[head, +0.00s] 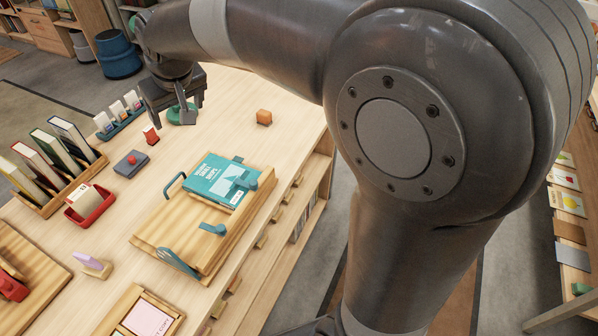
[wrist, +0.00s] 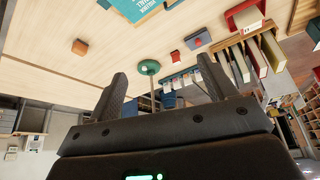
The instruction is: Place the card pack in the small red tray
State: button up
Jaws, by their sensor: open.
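The small red tray (head: 107,205) sits on the left part of the light wooden table. A cream box that looks like the card pack (head: 86,200) is inside it, leaning. In the wrist view the red tray (wrist: 232,17) and the cream pack (wrist: 250,20) show at the upper right. My gripper (head: 172,112) is at the far end of the table, well away from the tray. In the wrist view its two fingers (wrist: 161,68) are spread with nothing held between them. A green round object with a thin rod (wrist: 149,67) shows beyond the fingers.
A book rack (head: 62,172) stands behind the tray, and a blue card holder (head: 120,118) beyond it. A small red item (head: 151,135), a grey block with a red knob (head: 131,163), an orange block (head: 264,117) and a wooden stand with a teal book (head: 222,180) share the table.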

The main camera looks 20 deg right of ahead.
jog(key=s+d+f+m+h, duration=0.1)
jog(key=s+d+m, duration=0.1)
jog(key=s+d, duration=0.7)
jog(key=s+d+f+m+t, duration=0.1)
jog(key=s+d+m, duration=0.1)
jog(key=s+d, duration=0.8)
jog(key=s, duration=0.4)
jog(key=shift+s+d+m+h, duration=0.2)
jog(key=shift+s+m+h, duration=0.1)
jog(key=shift+s+h, duration=0.1)
